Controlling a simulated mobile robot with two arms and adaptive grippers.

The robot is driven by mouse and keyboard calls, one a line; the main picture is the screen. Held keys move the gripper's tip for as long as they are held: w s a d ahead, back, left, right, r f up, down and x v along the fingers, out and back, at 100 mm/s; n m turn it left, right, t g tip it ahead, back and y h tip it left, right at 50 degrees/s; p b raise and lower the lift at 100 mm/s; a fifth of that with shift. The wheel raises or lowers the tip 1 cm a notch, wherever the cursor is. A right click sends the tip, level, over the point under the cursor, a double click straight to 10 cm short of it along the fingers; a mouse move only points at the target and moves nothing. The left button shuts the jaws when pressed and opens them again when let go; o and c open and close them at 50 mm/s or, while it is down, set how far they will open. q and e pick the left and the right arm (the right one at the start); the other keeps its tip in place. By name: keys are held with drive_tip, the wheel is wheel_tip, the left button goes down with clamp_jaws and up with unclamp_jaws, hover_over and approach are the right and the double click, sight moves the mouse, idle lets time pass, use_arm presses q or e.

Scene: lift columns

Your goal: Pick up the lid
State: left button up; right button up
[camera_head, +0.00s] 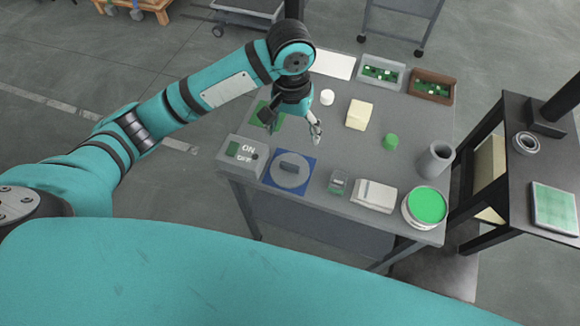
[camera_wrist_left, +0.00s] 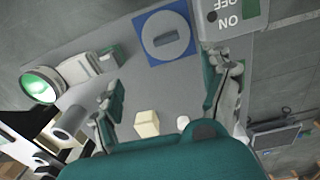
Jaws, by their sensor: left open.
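The lid (camera_head: 289,178) appears to be the round grey disc with a dark raised bar handle, lying flat on a blue square (camera_head: 309,180) near the table's front edge. In the left wrist view the lid (camera_wrist_left: 160,46) sits at the top middle on its blue square. My left gripper (camera_head: 293,128) is above the table, behind the lid in the head view, with its fingers apart and nothing between them. In the left wrist view its fingers (camera_wrist_left: 167,78) frame the space below the lid, apart from it. My right gripper is in neither view.
An ON/OFF switch box (camera_head: 243,152) stands beside the blue square. To the right are a small clear box (camera_head: 338,183), a white box (camera_head: 375,196) and a green-topped round container (camera_head: 427,206). A cream block (camera_head: 359,114) and grey cylinder (camera_head: 435,161) stand farther back.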

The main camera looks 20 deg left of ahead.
use_arm(q)
drive_tip(key=p, duration=0.2)
hover_over(290, 165)
drive_tip(key=f, duration=1.1)
drive_tip(key=shift+w, duration=0.25)
drive_tip(key=shift+s+f+p, duration=0.15)
drive_tip(key=shift+f+p, duration=0.1)
drive_tip(key=shift+f, duration=1.1)
drive_tip(key=shift+s+f+p, duration=0.15)
drive_tip(key=shift+f+p, duration=0.05)
drive_tip(key=shift+f, duration=1.1)
drive_tip(key=shift+r, duration=0.1)
drive_tip(key=c, duration=1.4)
